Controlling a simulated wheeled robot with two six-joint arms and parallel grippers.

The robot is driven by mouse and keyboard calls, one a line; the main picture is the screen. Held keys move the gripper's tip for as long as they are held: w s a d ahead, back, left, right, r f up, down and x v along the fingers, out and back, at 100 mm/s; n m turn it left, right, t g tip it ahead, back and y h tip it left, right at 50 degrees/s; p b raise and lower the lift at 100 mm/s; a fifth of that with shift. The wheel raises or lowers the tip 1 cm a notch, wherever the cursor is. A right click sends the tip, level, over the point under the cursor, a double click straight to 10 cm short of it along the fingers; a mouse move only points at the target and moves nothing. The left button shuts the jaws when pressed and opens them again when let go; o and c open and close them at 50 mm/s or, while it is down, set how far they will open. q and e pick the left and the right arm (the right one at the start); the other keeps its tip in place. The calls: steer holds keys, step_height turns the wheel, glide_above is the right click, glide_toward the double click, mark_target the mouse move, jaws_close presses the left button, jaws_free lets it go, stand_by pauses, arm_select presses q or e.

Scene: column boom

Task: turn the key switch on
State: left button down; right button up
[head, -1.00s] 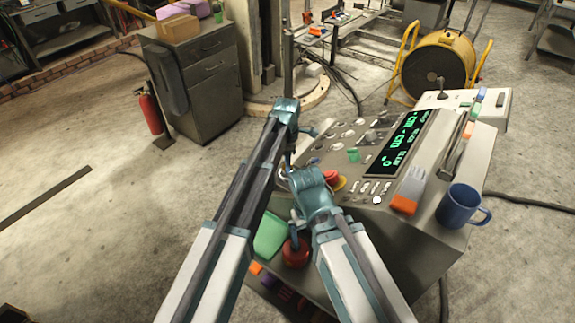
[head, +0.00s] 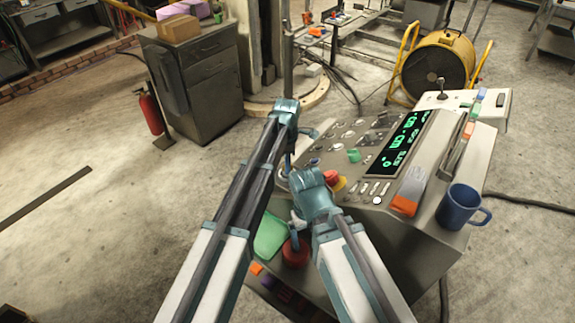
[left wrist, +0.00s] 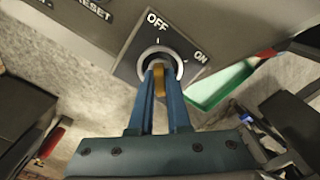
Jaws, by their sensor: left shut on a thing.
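The key switch (left wrist: 158,62) shows in the left wrist view as a silver ring on a dark plate marked OFF at the top and ON to the right. A brass-coloured key (left wrist: 158,85) stands in it, in line with the OFF side. My left gripper (left wrist: 159,78) is shut on the key, one blue finger on each side. In the head view my left gripper (head: 286,166) reaches down to the near left edge of the console (head: 400,245). My right gripper (head: 296,238) points down by a red round knob; its fingers are too small to judge.
The console top carries a red button (head: 331,177), a green knob (head: 354,156), a lit display (head: 404,143) and a blue mug (head: 461,206). A green tray (head: 270,236) is beside my right gripper. A cabinet (head: 190,75) stands at the back left.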

arm_select(q)
steer(key=shift+m, duration=7.7)
steer(key=c, duration=0.9)
jaws_free()
steer(key=shift+o, duration=0.2)
steer(key=shift+r, duration=0.15)
